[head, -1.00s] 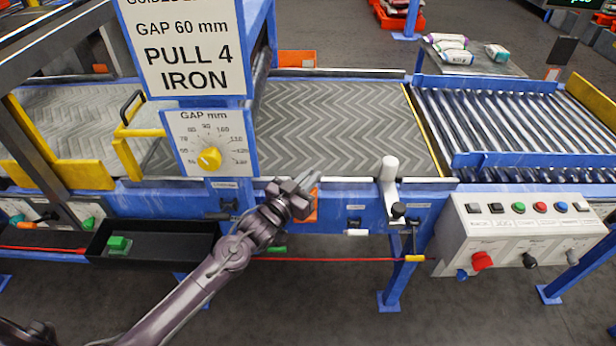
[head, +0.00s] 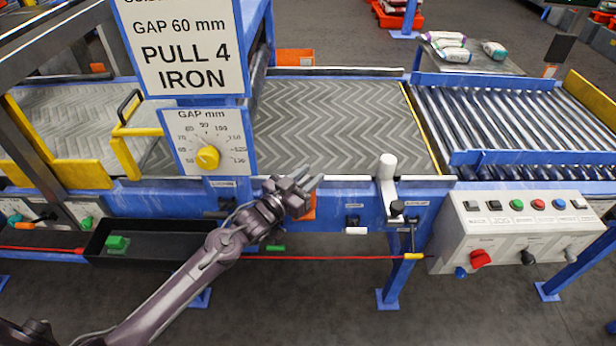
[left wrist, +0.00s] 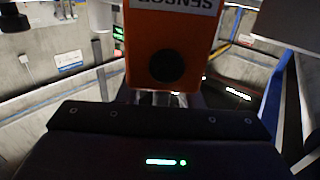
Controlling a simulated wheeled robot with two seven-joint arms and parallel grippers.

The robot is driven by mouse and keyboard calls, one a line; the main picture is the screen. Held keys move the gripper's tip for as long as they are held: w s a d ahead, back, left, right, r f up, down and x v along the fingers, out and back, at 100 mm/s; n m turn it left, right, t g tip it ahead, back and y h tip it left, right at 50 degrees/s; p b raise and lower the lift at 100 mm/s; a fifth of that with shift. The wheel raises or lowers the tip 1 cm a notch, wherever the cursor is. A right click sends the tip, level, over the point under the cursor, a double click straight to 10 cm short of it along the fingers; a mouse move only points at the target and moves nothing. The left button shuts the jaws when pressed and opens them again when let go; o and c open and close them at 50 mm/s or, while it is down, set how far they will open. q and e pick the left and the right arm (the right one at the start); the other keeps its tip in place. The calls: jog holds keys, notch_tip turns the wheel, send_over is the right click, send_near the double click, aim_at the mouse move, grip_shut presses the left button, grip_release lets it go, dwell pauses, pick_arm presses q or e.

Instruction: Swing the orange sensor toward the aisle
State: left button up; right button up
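The orange sensor (head: 311,208) is on the blue conveyor frame's near side in the head view, partly hidden behind my left gripper. In the left wrist view the orange sensor (left wrist: 168,52) fills the upper middle, with an upside-down SENSOR label and a round dark lens. My left gripper (head: 312,178) is right at the sensor, its two fingertips slightly parted. The fingertips (left wrist: 162,98) show just below the sensor's lower edge in the wrist view; whether they touch it cannot be told. My right gripper is not in view.
A white-capped post (head: 387,168) stands right of the sensor. A gap dial (head: 208,157) hangs to the left. A black tray (head: 150,250) holds a green block. A red cord (head: 330,258) runs below. A control box (head: 520,232) stands at right.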

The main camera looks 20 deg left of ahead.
pick_arm(q)
jog(key=v, duration=0.8)
jog(key=shift+b, duration=0.3)
jog(key=shift+d, duration=0.1)
